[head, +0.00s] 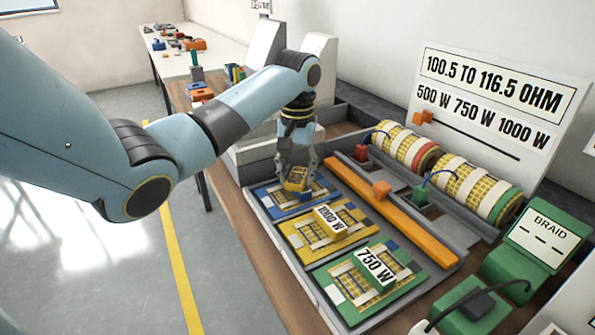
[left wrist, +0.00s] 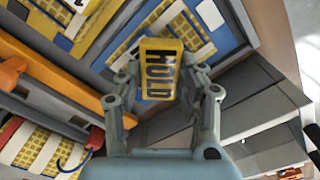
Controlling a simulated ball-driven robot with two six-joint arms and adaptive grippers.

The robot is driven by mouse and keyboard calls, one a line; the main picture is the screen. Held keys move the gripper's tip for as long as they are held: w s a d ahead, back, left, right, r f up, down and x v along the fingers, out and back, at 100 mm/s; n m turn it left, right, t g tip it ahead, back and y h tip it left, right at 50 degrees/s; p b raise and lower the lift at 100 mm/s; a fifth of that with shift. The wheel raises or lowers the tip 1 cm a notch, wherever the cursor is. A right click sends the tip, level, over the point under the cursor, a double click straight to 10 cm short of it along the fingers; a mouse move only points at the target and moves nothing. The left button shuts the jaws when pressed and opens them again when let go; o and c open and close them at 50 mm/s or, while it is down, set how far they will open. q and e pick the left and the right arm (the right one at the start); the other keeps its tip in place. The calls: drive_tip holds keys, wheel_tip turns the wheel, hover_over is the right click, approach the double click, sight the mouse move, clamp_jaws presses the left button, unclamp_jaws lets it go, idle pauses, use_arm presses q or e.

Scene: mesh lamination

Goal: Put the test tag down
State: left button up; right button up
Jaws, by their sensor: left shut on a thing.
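My left gripper (head: 297,168) is over the blue panel (head: 262,197) at the far end of the row of panels. It is shut on a yellow tag (head: 295,179), which also shows between the fingers in the left wrist view (left wrist: 161,66), with dark lettering that seems to read HOLD. I cannot tell whether the tag touches the panel. A white-faced 1000 W tag (head: 331,220) rests on the yellow panel (head: 288,241). A 750 W tag (head: 374,267) rests on the green panel (head: 326,276). My right gripper is not in view.
An orange bar (head: 400,217) runs along the right side of the panels. Two mesh rolls (head: 405,146) lie behind it, below a sign (head: 490,95) with ohm and watt figures. A green BRAID box (head: 546,235) stands at the right.

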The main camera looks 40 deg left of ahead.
sight(298, 175)
use_arm(q)
drive_tip(key=shift+f, duration=0.1)
drive_tip(key=o, duration=1.1)
wheel_tip(298, 175, up, 12)
drive_tip(key=p, duration=0.2)
drive_tip(key=shift+p, duration=0.4)
